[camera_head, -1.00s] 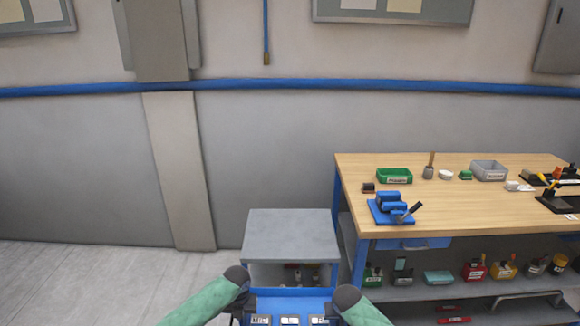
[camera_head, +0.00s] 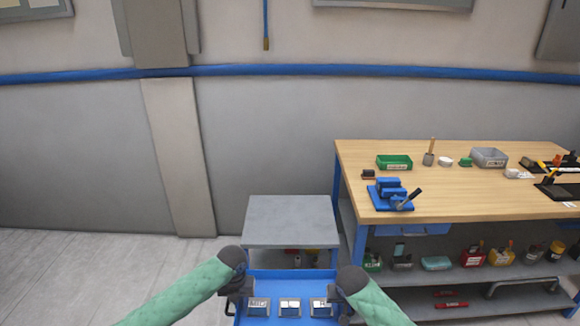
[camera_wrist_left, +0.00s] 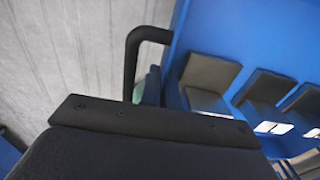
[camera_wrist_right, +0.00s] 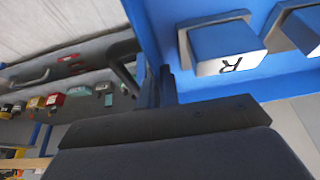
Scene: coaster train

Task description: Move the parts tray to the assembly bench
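The blue parts tray (camera_head: 290,273) is at the bottom centre of the head view, with a row of labelled grey and blue parts in it. Its black left handle (camera_wrist_left: 133,62) shows in the left wrist view. Its right handle (camera_wrist_right: 124,75) and a part marked R (camera_wrist_right: 225,48) show in the right wrist view. My left gripper (camera_head: 238,290) and right gripper (camera_head: 345,290) are at the tray's two sides, shut on its handles; the fingertips are mostly hidden. The assembly bench (camera_head: 460,205), with a wooden top, stands ahead to the right.
A grey-topped stand (camera_head: 290,222) is just beyond the tray, left of the bench. On the bench are a blue vise (camera_head: 390,193), a green bin (camera_head: 394,162) and a grey bin (camera_head: 489,157). The bench's front middle is clear. Floor is open at left.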

